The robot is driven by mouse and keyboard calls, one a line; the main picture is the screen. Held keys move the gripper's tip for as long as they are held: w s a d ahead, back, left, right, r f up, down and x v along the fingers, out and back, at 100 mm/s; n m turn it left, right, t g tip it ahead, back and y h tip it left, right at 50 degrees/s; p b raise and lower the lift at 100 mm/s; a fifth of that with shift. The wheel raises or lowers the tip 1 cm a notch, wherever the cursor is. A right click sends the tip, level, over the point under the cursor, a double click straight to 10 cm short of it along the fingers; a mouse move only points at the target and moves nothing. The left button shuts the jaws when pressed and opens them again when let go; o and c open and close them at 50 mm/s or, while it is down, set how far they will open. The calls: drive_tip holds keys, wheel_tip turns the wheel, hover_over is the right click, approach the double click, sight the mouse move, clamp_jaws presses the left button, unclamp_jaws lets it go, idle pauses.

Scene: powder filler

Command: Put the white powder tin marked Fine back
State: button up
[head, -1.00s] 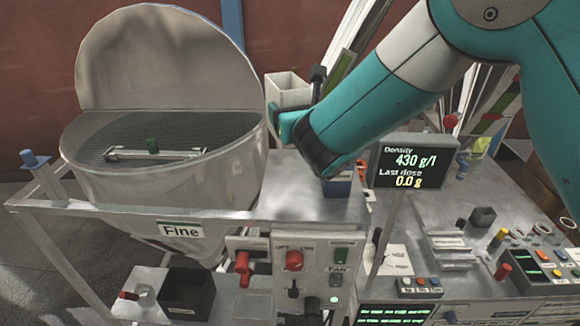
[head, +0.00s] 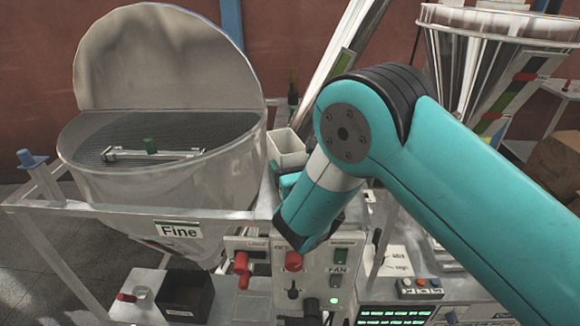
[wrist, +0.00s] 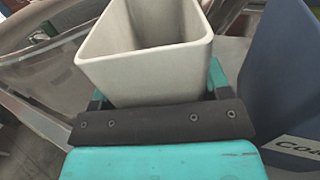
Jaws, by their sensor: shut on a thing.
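The white powder tin (wrist: 150,45) is an open-topped, tapered square box, upright in the wrist view. My gripper (wrist: 157,88) is shut on it, with a teal finger at each side of the tin. Its marking does not show. In the head view the tin (head: 287,150) is just right of the big hopper, and my arm hides most of my gripper. Whether the tin's base touches anything is hidden.
A hopper labelled Fine (head: 180,231), lid up, stands at left. A dark blue container (wrist: 290,75) with a partly visible label starting "Coa" is close right of the tin. The control panel (head: 340,285) is below my arm.

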drive_tip(key=shift+f, duration=0.15)
drive_tip(key=o, duration=1.2)
drive_tip(key=shift+c, duration=0.2)
drive_tip(key=shift+r, duration=0.25)
drive_tip(key=b+v, duration=0.3)
drive_tip(key=b, duration=0.1)
drive_tip(key=b+v, duration=0.3)
drive_tip(key=v, duration=0.1)
drive_tip(key=b+v, duration=0.3)
drive_tip(key=b, duration=0.1)
drive_tip(key=shift+s+f+b, duration=0.25)
drive_tip(key=shift+f+b, duration=0.1)
drive_tip(key=shift+s+d+r+b, duration=0.1)
drive_tip(key=shift+s+d+b, duration=0.05)
drive_tip(key=shift+s+b, duration=0.2)
drive_tip(key=shift+s+d+r+b, duration=0.15)
drive_tip(key=shift+s+b, duration=0.05)
drive_tip(key=shift+s, duration=0.15)
